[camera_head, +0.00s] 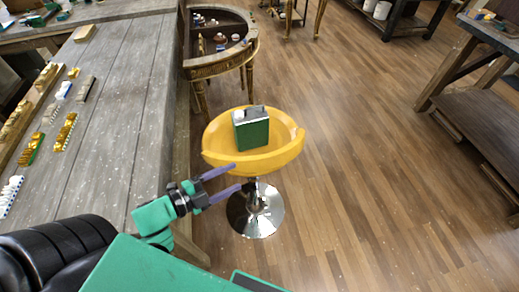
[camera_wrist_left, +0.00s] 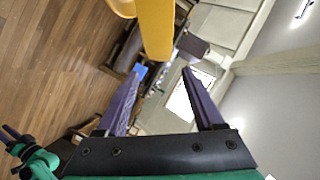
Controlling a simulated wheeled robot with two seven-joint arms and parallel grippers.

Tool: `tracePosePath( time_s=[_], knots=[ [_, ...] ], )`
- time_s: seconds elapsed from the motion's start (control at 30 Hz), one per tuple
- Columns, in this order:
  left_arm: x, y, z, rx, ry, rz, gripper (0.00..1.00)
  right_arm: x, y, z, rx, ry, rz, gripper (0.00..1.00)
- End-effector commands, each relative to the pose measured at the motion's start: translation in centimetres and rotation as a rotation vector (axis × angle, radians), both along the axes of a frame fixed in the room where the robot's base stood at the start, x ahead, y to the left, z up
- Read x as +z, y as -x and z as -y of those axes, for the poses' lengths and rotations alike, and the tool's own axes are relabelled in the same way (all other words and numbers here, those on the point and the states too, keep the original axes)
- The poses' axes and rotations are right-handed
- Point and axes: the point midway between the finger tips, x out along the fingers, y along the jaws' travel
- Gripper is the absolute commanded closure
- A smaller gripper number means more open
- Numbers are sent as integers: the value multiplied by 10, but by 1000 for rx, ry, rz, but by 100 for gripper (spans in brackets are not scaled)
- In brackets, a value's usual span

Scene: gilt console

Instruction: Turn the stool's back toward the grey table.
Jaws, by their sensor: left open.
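The yellow stool (camera_head: 285,152) stands on a round chrome base right of the grey table (camera_head: 108,95). Its seat is a rounded shell with a thick outer wall on the near side; I cannot tell surely which side is the back. My left gripper (camera_head: 236,177) is open, its two purple fingers pointing at the near left wall of the seat. In the left wrist view, a yellow part of the stool (camera_wrist_left: 155,30) shows beyond and between the open fingers (camera_wrist_left: 163,85), apart from them. My right gripper (camera_wrist_left: 18,140) shows small at lower left there; its opening is unclear.
A green box with a grey top (camera_head: 251,130) sits in the stool's seat. A gilt half-round console (camera_head: 222,65) stands behind. Small gold and white pieces (camera_head: 62,132) lie on the grey table. A dark workbench (camera_head: 490,115) is at right; open wooden floor (camera_head: 370,170) lies between.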

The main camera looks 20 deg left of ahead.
Motion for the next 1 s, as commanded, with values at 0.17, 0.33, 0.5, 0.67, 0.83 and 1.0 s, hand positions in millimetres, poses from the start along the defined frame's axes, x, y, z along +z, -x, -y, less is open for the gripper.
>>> tracePosePath(
  time_s=[0.17, 0.33, 0.5, 0.67, 0.83, 1.0],
  knots=[
    [-5, -27, 16, 1, -1, 6, 31, 0, 13, -1, -1, 0, -23, 50],
    [-13, -60, 38, 2, 1, 7, 31, 5, 16, -4, -1, -5, -28, 50],
    [-22, -93, 60, 1, -2, 5, 31, 11, 9, -4, 0, -5, -15, 50],
    [-29, -112, 73, 2, -2, 4, 31, 13, 5, -3, 0, -3, -8, 50],
    [-31, -116, 76, 1, -2, 2, 31, 13, 5, -2, 0, -2, -8, 50],
    [-32, -115, 76, 1, -2, 2, 46, 13, 5, -1, 0, -1, -8, 50]
  ],
)
